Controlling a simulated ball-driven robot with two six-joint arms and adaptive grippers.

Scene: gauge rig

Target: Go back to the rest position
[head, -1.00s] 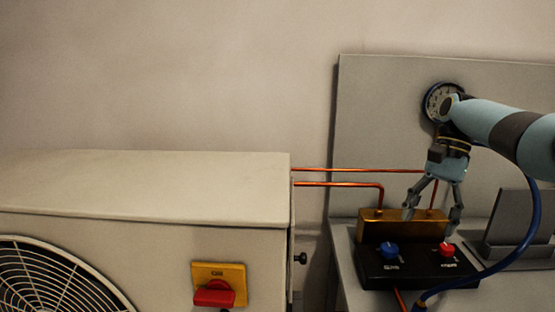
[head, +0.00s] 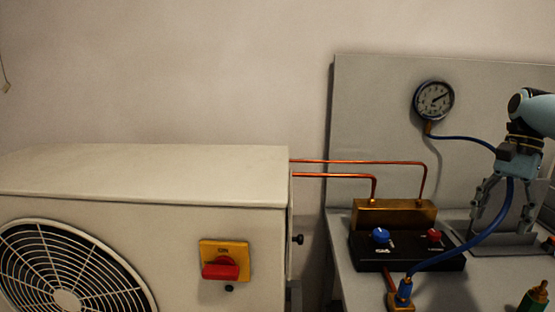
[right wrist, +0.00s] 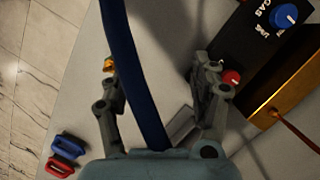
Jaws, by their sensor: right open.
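My right gripper (head: 502,208) is open at the right of the head view, beside the black valve block. In the right wrist view its two fingers (right wrist: 160,85) stand apart. A blue hose (head: 455,254) passes close to the gripper and crosses between the fingers in the wrist picture; I cannot tell if it touches them. The black block (head: 405,262) carries a blue knob (head: 381,236) and a red knob (head: 434,235). The red knob also shows in the wrist view (right wrist: 231,77), just right of the right finger. My left gripper is not in view.
A round gauge (head: 434,100) hangs on the grey back panel (head: 385,130). A brass block (head: 395,213) with copper pipes stands behind the knobs. A large beige unit (head: 150,175) with a red switch (head: 221,268) fills the left. Blue and red clips (right wrist: 66,150) lie at lower left.

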